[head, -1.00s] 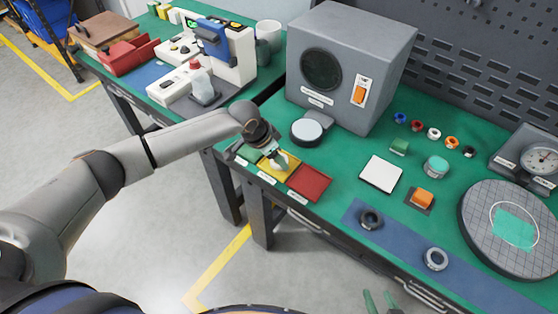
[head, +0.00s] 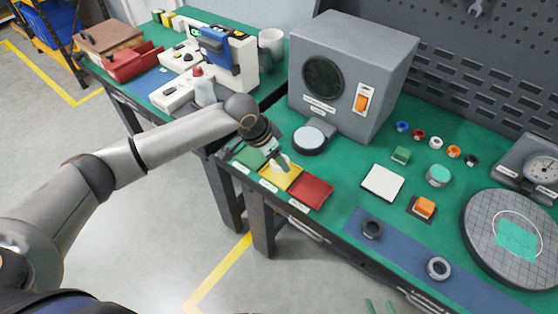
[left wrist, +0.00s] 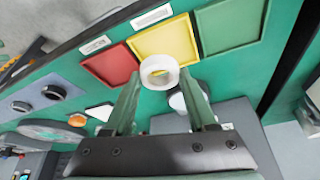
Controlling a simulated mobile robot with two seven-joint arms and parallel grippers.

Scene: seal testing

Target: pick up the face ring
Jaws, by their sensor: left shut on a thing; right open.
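My left gripper (head: 279,161) is over the yellow tray, shut on a white ring (left wrist: 160,72). In the left wrist view the ring sits between the two fingertips, in front of the yellow tray (left wrist: 172,33); whether it touches the tray is unclear. In the head view the ring is small and partly hidden by the fingers. Two other rings, a dark one (head: 372,229) and a grey one (head: 438,268), lie on the blue strip. Only the fingertips of my right gripper (head: 380,307) show at the bottom edge, apart and empty.
A red tray (head: 311,192) and a green tray (head: 247,156) flank the yellow one near the table edge. A grey box machine (head: 350,75) stands behind. A white pad (head: 383,183), an orange block (head: 424,207) and a round gridded plate (head: 480,245) are to the right.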

